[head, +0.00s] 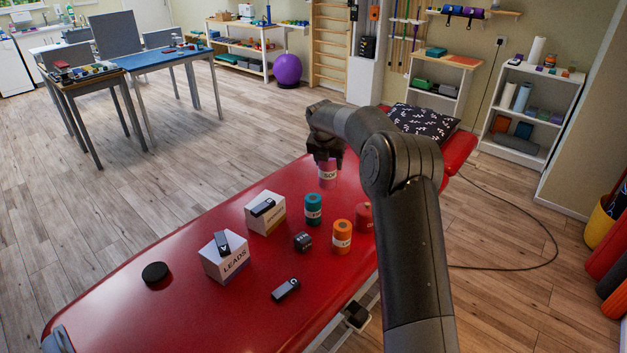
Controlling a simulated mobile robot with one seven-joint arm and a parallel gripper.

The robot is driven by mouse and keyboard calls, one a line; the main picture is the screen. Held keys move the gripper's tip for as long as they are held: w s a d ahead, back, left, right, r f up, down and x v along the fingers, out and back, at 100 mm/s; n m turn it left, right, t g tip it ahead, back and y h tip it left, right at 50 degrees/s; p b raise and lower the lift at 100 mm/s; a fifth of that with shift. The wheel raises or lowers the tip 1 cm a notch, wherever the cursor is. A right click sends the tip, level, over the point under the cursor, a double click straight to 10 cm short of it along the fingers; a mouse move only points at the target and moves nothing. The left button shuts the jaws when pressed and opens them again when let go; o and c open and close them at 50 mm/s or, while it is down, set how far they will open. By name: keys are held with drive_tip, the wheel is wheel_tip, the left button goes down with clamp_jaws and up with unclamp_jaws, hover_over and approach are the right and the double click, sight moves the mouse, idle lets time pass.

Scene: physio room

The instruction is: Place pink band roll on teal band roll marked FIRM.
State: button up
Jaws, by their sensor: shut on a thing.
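The pink band roll (327,174) with a white label is in my gripper (324,158) in the head view. My gripper points down and is shut on the roll's top, holding it above the red treatment table. The teal band roll (313,209) stands upright on the table, just below and left of the pink roll in the picture. Its label is too small to read surely. Whether the pink roll is directly above it in depth, I cannot tell. The gripper's fingertips are partly hidden by the gripper body.
An orange roll (342,236) and a red roll (364,217), partly behind my arm, stand right of the teal one. A small black item (302,241), two white boxes (265,213) (225,257), a dark device (286,290) and a black disc (155,272) lie on the red table (110,315).

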drive_tip(key=shift+w+a+f, duration=0.35)
drive_tip(key=shift+a+f, duration=0.4)
drive_tip(key=shift+f, duration=0.4)
drive_tip(key=shift+w+a+f, duration=0.35)
drive_tip(key=shift+a+f, duration=0.4)
drive_tip(key=shift+f, duration=0.45)
drive_tip(key=shift+w+a+f, duration=0.35)
drive_tip(key=shift+a+f, duration=0.4)
drive_tip(key=shift+f, duration=0.4)
drive_tip(key=o, duration=1.2)
drive_tip(key=shift+f, duration=0.15)
